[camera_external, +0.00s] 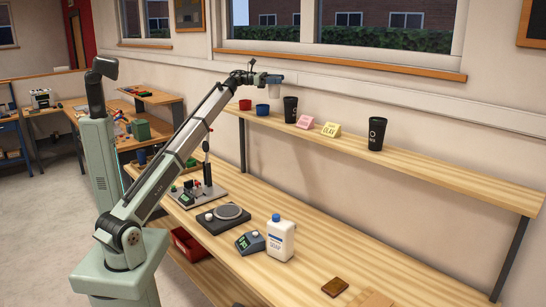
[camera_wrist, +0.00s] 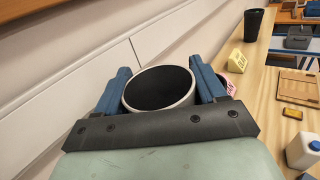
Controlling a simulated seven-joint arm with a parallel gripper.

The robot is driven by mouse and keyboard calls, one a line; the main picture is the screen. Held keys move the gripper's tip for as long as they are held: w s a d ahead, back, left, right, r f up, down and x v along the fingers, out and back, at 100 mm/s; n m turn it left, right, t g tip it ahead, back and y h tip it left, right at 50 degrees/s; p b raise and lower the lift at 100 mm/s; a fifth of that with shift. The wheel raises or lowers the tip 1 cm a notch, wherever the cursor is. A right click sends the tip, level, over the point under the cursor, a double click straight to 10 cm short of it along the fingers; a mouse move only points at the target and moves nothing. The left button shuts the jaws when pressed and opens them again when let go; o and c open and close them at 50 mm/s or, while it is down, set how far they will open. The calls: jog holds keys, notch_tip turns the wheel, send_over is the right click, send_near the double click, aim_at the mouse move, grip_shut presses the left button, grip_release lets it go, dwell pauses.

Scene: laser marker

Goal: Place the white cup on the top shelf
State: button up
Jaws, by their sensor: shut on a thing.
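The white cup (camera_external: 275,91) is in my gripper (camera_external: 268,80), held in the air near the back wall, around the left end of the top shelf (camera_external: 440,172). In the wrist view the cup (camera_wrist: 158,88) shows a pale rim and dark inside, with a blue finger on each side of it. My gripper (camera_wrist: 160,80) is shut on it. The cup looks above shelf height in the external view. I cannot tell its exact gap from the shelf, and its underside is hidden in the wrist view.
On the shelf stand a red cup (camera_external: 245,104), a blue cup (camera_external: 262,109), a black tumbler (camera_external: 290,109), pink (camera_external: 305,122) and yellow (camera_external: 331,129) signs, and another black tumbler (camera_external: 377,134). The shelf's right part is bare. A white bottle (camera_external: 281,241) stands on the workbench below.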

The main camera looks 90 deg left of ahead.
jog(key=shift+f, duration=4.95)
jog(key=shift+f, duration=0.15)
jog(key=o, duration=0.7)
jog(key=shift+s, duration=0.15)
jog(key=s, duration=0.4)
jog(key=s+a, duration=0.1)
jog(key=s, duration=0.6)
jog(key=shift+s+a, duration=0.25)
jog(key=shift+s, duration=0.05)
